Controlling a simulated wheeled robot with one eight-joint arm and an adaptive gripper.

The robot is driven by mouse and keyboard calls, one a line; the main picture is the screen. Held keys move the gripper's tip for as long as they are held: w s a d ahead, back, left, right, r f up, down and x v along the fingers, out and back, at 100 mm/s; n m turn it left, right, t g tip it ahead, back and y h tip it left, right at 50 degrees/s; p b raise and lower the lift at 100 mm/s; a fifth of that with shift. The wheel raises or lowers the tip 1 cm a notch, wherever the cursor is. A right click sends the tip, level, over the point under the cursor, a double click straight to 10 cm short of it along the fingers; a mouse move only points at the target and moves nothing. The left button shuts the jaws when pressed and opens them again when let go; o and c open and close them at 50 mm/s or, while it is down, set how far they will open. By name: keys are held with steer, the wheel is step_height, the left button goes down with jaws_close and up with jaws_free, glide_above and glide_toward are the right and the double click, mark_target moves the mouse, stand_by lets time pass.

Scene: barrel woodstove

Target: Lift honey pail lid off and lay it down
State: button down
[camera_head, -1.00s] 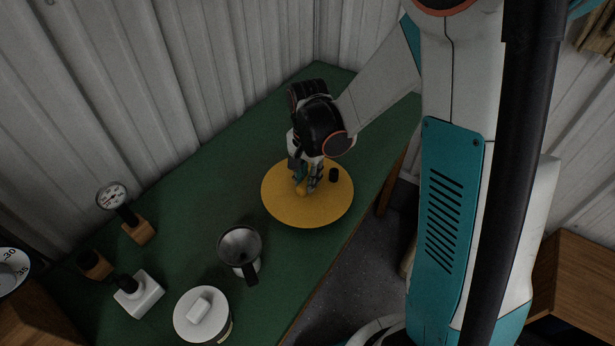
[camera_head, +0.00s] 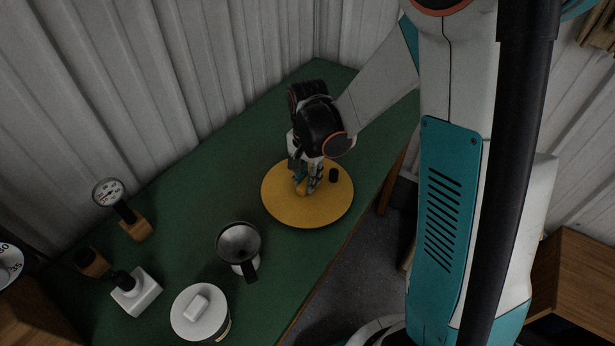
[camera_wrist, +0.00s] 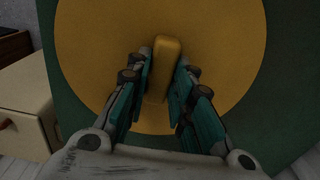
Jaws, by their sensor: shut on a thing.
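The honey pail lid, which I take to be the round yellow disc (camera_head: 300,212), is level over the green table with a raised yellow handle block (camera_wrist: 165,60) at its middle. It fills much of the wrist view (camera_wrist: 230,50). My gripper (camera_head: 303,189) points down at the disc's centre. Its teal fingers (camera_wrist: 162,88) are on both sides of the handle, shut on it. I see no pail below the disc; whatever is under it is hidden. The gap between disc and table cannot be judged.
Green tabletop (camera_head: 215,170) is clear beyond the cup.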

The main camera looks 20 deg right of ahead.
steer(key=shift+f, duration=0.25)
steer(key=c, duration=1.3)
jaws_free()
steer(key=shift+r, duration=0.1)
step_height(320, 180, up, 12)
steer(key=s+r+n+t, duration=0.2)
steer(key=s+n, duration=0.1)
steer(key=s, duration=0.2)
steer(key=s+r+n+t, duration=0.2)
steer(key=s+n, duration=0.2)
steer(key=s, duration=0.1)
steer(key=s+r+n+t, duration=0.3)
steer(key=s, duration=0.2)
steer(key=shift+n, duration=0.4)
